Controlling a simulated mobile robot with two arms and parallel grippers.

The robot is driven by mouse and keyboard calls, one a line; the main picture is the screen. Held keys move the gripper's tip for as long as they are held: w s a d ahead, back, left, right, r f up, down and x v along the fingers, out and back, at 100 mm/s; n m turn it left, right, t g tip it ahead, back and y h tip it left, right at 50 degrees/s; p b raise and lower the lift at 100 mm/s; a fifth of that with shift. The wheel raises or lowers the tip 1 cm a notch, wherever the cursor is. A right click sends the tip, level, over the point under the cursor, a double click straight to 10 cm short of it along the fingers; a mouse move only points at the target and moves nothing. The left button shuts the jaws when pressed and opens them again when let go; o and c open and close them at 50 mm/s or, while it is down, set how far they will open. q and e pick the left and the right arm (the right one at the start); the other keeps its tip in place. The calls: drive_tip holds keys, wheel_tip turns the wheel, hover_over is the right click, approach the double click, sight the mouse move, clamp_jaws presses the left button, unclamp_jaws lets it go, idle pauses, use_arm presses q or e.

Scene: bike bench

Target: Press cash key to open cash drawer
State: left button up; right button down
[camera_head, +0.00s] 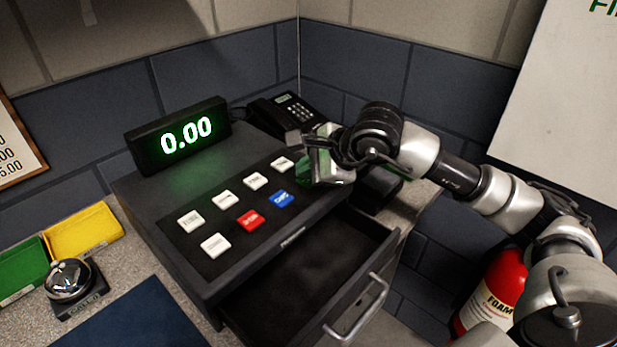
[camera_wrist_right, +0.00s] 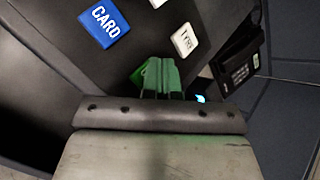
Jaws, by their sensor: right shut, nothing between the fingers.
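The cash register (camera_head: 180,250) stands on the counter with its display (camera_head: 180,135) reading 0.00. Its cash drawer (camera_head: 350,255) is pulled out at the front right and looks empty inside. My right gripper (camera_head: 312,170) is shut and empty at the right end of the key panel. In the wrist view its fingertips (camera_wrist_right: 160,65) are over a green key (camera_wrist_right: 139,74), likely the cash key, whose label is hidden. I cannot tell whether they touch it. The blue CARD key (camera_head: 281,199) is left of the gripper. My left gripper is not in view.
A red key (camera_head: 251,220) and several white keys (camera_head: 191,221) share the panel. A black phone (camera_head: 287,112) stands behind the gripper. A bell (camera_head: 69,280) and green and yellow trays (camera_head: 83,231) lie left. A red extinguisher (camera_head: 492,292) is at lower right.

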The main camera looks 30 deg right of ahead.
sight(308, 181)
drive_tip(key=shift+r, duration=0.5)
wheel_tip(308, 181, up, 6)
drive_tip(key=p, duration=0.3)
idle(1.0)
